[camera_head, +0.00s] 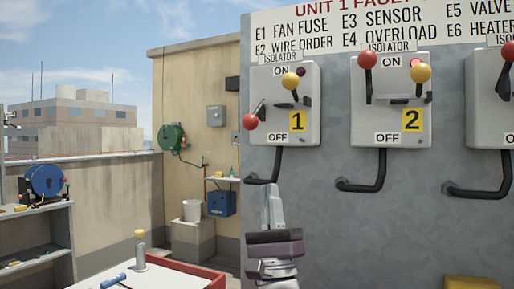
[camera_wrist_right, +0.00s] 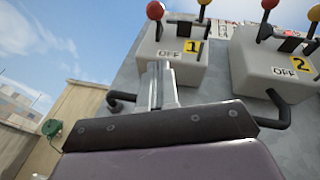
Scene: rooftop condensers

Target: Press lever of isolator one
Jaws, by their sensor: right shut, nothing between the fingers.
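Isolator one is a grey box (camera_head: 276,112) with a yellow label "1", ON at the top and OFF at the bottom. Its red-knobbed lever (camera_head: 250,122) hangs low at the left side. A second, yellow-knobbed handle (camera_head: 290,80) points up near ON. In the right wrist view the box (camera_wrist_right: 180,70) and the red knob (camera_wrist_right: 155,10) show beyond the fingers. My right gripper (camera_head: 270,188) is shut and empty, pointing up just below the box, near its black conduit. Its fingers also show in the right wrist view (camera_wrist_right: 158,72). My left gripper is out of view.
Isolator two (camera_head: 380,115) stands to the right with its red knob up and a red light. A third isolator (camera_head: 490,110) is cut off at the edge. Black bent pipes (camera_head: 370,187) stick out below the boxes. A white-topped table (camera_head: 165,278) is at lower left.

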